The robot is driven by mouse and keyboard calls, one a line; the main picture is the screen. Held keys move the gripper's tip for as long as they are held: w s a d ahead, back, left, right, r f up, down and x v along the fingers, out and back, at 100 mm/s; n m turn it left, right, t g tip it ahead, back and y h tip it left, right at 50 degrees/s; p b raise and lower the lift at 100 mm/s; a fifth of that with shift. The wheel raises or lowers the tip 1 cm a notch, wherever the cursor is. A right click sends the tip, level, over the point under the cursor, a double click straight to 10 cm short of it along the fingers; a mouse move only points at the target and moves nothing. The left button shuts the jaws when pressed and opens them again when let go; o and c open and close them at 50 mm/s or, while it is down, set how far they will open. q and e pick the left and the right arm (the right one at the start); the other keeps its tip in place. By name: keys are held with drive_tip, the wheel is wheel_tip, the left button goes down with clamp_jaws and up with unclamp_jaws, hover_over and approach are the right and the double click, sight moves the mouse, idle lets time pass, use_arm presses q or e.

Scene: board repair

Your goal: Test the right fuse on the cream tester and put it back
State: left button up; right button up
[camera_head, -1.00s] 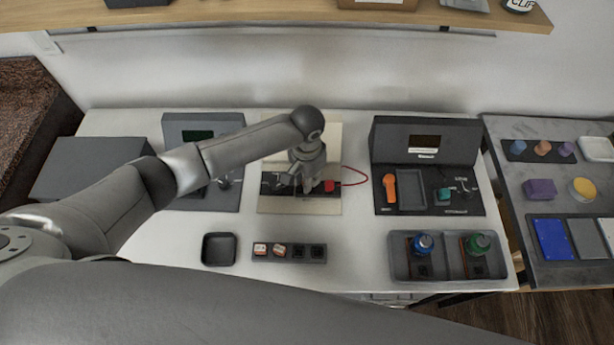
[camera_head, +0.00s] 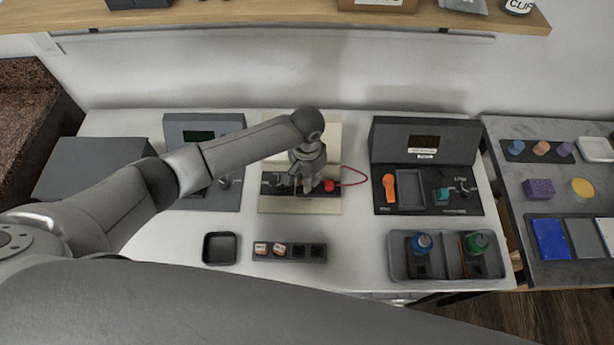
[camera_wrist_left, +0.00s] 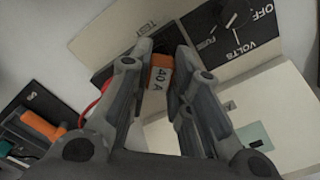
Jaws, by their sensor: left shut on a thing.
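The cream tester (camera_head: 275,205) lies at the middle back of the table. In the left wrist view its panel (camera_wrist_left: 105,38) shows a "TEST" label and a dial marked OFF, VOLTS and FUSE (camera_wrist_left: 232,20). My left gripper (camera_head: 305,186) is over the tester's dark strip. In the left wrist view, my left gripper (camera_wrist_left: 160,85) is shut on an orange and white fuse (camera_wrist_left: 160,74) marked "40 A", at the dark area beside "TEST". I cannot tell whether the fuse touches the contacts. My right gripper is not in view.
A dark strip (camera_head: 290,252) in front holds two fuses at left and two empty-looking sockets at right. A small black tray (camera_head: 220,236) is left of it. A red plug with wire (camera_head: 329,186) lies beside the gripper. Other grey stations stand either side.

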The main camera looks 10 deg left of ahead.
use_arm(q)
drive_tip(key=shift+f, duration=0.4)
idle(0.3)
drive_tip(key=shift+f+p, duration=0.15)
drive_tip(key=shift+p, duration=0.2)
drive_tip(key=shift+f, duration=0.5)
idle(1.0)
drive_tip(key=o, duration=1.2)
drive_tip(key=shift+r, duration=0.2)
drive_tip(key=shift+r+p, duration=1.3)
drive_tip(key=shift+p, duration=0.35)
drive_tip(key=shift+r, duration=0.15)
